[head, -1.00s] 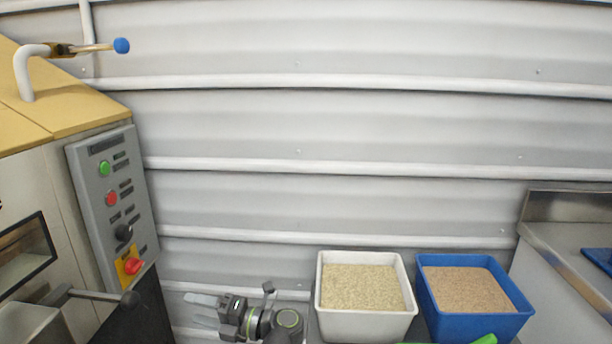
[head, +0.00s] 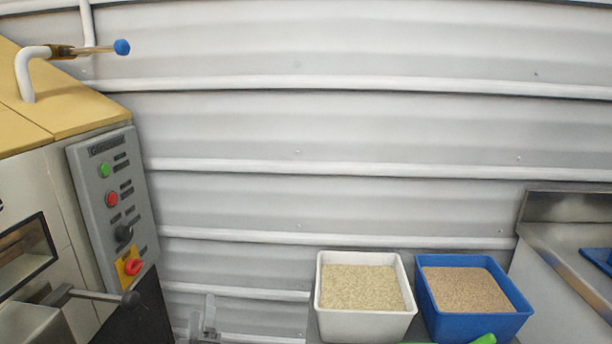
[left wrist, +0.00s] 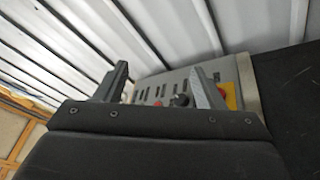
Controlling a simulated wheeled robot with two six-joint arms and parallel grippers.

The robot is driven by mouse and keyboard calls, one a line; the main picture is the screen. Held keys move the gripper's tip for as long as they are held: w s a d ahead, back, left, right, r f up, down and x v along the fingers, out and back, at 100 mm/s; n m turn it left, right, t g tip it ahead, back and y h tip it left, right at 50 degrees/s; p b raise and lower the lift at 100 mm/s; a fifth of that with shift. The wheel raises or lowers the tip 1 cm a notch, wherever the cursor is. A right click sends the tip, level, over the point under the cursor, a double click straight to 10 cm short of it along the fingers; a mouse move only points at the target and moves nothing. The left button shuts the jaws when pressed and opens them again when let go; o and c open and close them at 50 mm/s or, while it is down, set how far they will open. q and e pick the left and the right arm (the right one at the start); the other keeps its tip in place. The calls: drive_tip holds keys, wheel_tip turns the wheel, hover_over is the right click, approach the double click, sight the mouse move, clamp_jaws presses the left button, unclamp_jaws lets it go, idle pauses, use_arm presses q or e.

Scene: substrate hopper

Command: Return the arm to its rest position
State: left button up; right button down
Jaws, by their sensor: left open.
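My left gripper (head: 203,318) shows only as pale fingertips at the bottom edge of the head view, between the machine and the white bin. In the left wrist view its two fingers (left wrist: 159,72) stand apart with nothing between them. The rest of the left arm is below the head view's frame. My right gripper is in neither view.
The machine's control panel (head: 112,210) and a dark-knobbed lever (head: 95,295) stand left of the gripper. A white bin (head: 366,325) and a blue bin (head: 478,327), both filled with grains, stand to the right. A green object (head: 484,339) lies before them. Corrugated wall (head: 330,130) is behind.

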use_arm(q)
drive_tip(key=s+f+m+g+h, duration=0.6)
drive_tip(key=s+f+m+g, duration=0.45)
drive_tip(key=s, duration=0.45)
drive_tip(key=s+a+f+m+g+y, duration=0.15)
drive_tip(key=s+a+g, duration=0.25)
drive_tip(key=s, duration=0.7)
drive_tip(key=s+a+f+g+y, duration=0.3)
drive_tip(key=s+a, duration=0.1)
drive_tip(key=s, duration=0.7)
drive_tip(key=s+d+f+g+h+p, duration=0.1)
drive_tip(key=s+f+g, duration=0.15)
drive_tip(key=f, duration=0.75)
drive_tip(key=s+d+f+g+h+p, duration=0.1)
drive_tip(key=s+d+f, duration=0.15)
drive_tip(key=f, duration=0.85)
drive_tip(key=s+a+f+y+p, duration=0.1)
drive_tip(key=s+a+f+p, duration=0.1)
drive_tip(key=s+p, duration=0.9)
drive_tip(key=a+p, duration=0.1)
drive_tip(key=p, duration=0.3)
drive_tip(key=shift+a+t+p, duration=0.3)
drive_tip(key=shift+a+p, duration=0.1)
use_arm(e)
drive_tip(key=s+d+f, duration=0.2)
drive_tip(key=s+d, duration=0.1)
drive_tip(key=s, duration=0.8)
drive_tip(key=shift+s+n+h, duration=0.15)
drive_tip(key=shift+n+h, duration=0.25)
